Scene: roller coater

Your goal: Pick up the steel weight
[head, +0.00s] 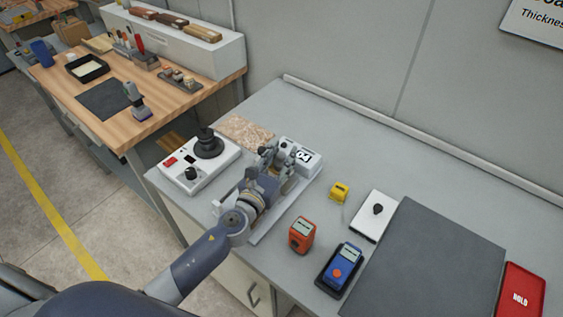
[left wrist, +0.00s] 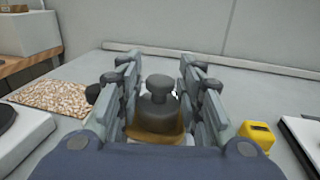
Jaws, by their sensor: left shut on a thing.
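The steel weight (left wrist: 160,108) is a dark grey cylinder with a knob on top, seen between the fingers in the left wrist view. A brownish round part shows just under it, and its lower end is hidden by my gripper body. My left gripper (left wrist: 160,95) is shut on the weight, one finger on each side. In the head view my left gripper (head: 277,160) is over the grey bench, beside a white block with a "04" label (head: 304,156); the weight is mostly hidden there. My right gripper is in neither view.
A white device with a black knob (head: 198,160) and a speckled mat (head: 245,133) lie left of the gripper. Right are a yellow block (head: 339,192), orange meter (head: 301,235), blue meter (head: 343,266), white plate (head: 374,216), dark mat (head: 425,265) and red HOLD tray (head: 522,292).

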